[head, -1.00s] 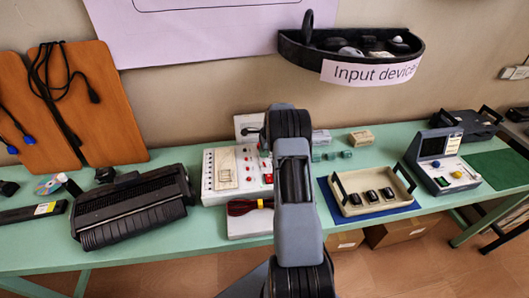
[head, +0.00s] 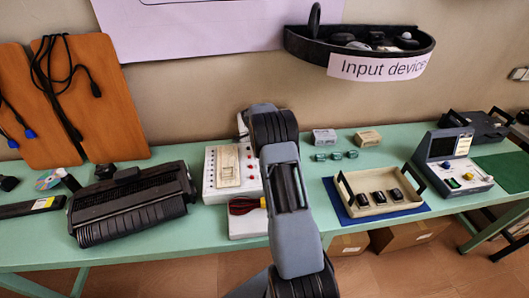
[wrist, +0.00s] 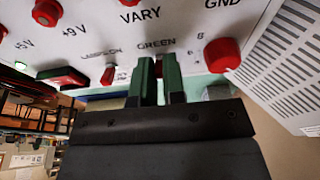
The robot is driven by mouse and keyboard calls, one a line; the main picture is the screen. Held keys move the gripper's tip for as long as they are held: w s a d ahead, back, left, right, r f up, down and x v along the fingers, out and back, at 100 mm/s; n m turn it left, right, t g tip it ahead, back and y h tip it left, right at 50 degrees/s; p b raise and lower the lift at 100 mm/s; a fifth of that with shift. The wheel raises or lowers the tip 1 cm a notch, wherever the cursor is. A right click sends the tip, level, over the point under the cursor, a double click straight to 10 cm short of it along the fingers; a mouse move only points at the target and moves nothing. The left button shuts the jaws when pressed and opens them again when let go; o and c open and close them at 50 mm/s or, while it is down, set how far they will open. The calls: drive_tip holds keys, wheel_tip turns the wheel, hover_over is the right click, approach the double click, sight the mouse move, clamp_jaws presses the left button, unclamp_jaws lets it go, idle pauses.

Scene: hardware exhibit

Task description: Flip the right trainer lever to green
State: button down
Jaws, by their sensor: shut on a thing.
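The trainer (head: 209,176) is a white box with red knobs and buttons on the bench, partly hidden behind my arm. The wrist view shows its panel (wrist: 190,20) close up, with the word GREEN just above my fingertips. My gripper (wrist: 158,70) has two green fingers pointing at the panel below that word. They are close together, shut on the right lever, which is mostly hidden between them. I cannot tell which way the lever is tilted. In the head view the gripper is hidden behind my arm.
In the wrist view, a red rocker switch (wrist: 62,77) and a red knob (wrist: 223,55) flank the fingers. A black printer-like machine (head: 130,205) stands left of the trainer. A beige tray (head: 383,208) and a grey device with a screen (head: 447,165) stand right.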

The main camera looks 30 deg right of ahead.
drive_tip(key=shift+w+r, duration=0.1)
drive_tip(key=shift+r, duration=0.05)
drive_tip(key=c, duration=1.2)
unclamp_jaws()
drive_tip(key=b+v, duration=0.1)
drive_tip(key=v, duration=1.2)
drive_tip(key=shift+r+b, duration=0.3)
drive_tip(key=shift+b, duration=0.05)
drive_tip(key=shift+a, duration=0.1)
